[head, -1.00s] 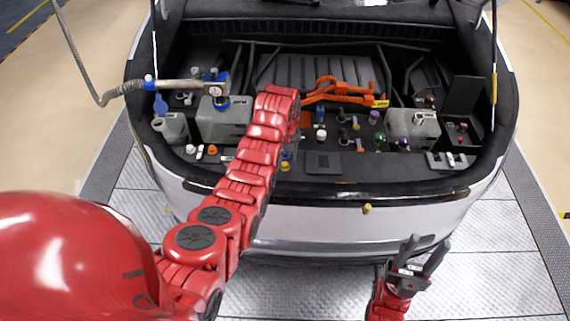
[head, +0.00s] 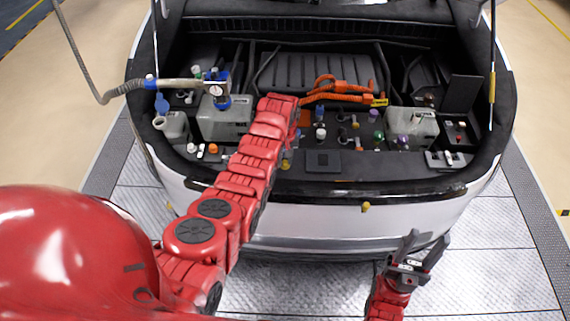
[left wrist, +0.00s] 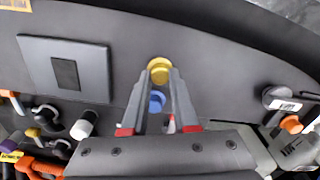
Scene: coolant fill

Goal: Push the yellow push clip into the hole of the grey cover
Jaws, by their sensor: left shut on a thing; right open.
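The yellow push clip (left wrist: 158,66) is between the fingertips of my left gripper (left wrist: 160,78) in the left wrist view, with its round top showing. My left gripper is shut on it, above or at the dark grey cover (left wrist: 220,55) along the front of the bay. In the head view a bit of the yellow clip (head: 286,166) shows beside my left arm, which hides most of that gripper. I cannot see the hole or tell whether the clip touches the cover. My right gripper (head: 417,246) is open and empty in front of the bumper, at the lower right.
A blue part (left wrist: 157,101) shows between my left fingers. A square plate (head: 323,161) lies on the cover to the right. Orange cables (head: 340,92), several coloured caps and a white tank (head: 412,123) stand behind. A hose nozzle (head: 180,86) is at the left. A yellow piece (head: 366,207) sits on the bumper.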

